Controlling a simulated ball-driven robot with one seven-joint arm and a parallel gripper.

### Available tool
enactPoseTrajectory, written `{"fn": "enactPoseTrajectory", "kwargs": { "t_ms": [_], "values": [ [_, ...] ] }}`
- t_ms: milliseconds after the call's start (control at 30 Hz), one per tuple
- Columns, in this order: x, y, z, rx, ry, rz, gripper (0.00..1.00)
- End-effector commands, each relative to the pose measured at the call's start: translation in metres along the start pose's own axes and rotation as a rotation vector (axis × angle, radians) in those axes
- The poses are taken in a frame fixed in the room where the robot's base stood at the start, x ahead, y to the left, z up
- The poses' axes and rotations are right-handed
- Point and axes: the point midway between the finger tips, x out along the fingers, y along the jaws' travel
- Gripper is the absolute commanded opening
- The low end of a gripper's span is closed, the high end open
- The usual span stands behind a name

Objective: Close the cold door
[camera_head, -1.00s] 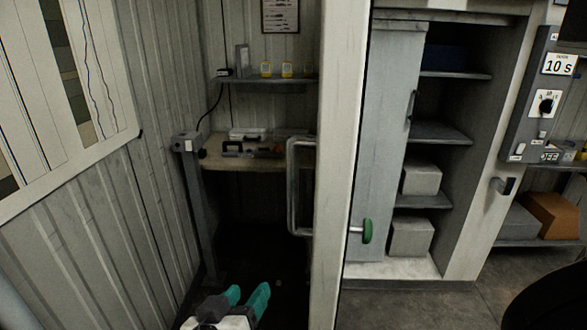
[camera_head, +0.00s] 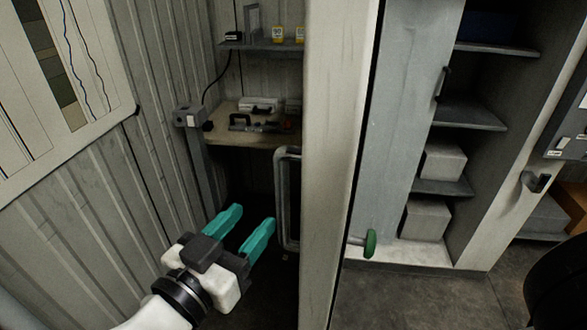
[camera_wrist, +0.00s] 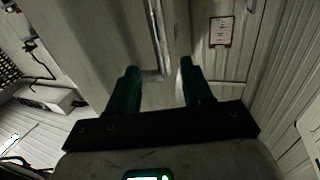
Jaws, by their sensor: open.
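The cold door (camera_head: 335,170) stands open and is seen almost edge-on, as a tall pale panel in the middle of the head view. A grey bar handle (camera_head: 279,200) is on its left face. A green knob (camera_head: 370,243) on a short rod sticks out on its right side. My gripper (camera_head: 254,216) is open, with teal fingers, to the left of the handle's lower part and apart from it in the head view. In the wrist view, the metal bar handle (camera_wrist: 157,40) shows beyond and between the fingertips (camera_wrist: 158,70). No contact is visible.
Behind the door is a narrow room with a workbench (camera_head: 255,134) and a shelf (camera_head: 262,46). A ribbed wall (camera_head: 110,200) with a chart runs along the left. Shelving with grey boxes (camera_head: 443,161) stands right of the door. Open floor (camera_head: 420,295) lies at lower right.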

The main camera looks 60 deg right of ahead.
Motion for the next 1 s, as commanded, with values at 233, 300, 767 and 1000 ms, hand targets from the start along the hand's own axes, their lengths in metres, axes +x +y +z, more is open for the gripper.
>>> {"fn": "enactPoseTrajectory", "kwargs": {
  "t_ms": [233,300,767,1000],
  "values": [
    [0.029,0.001,-0.002,-0.003,0.0,0.004,0.5],
    [0.042,0.001,-0.003,-0.003,0.0,0.005,0.5],
    [0.104,0.0,-0.001,-0.002,0.0,0.001,0.5],
    [0.107,0.0,0.001,-0.001,-0.001,0.0,0.5]
  ]
}}
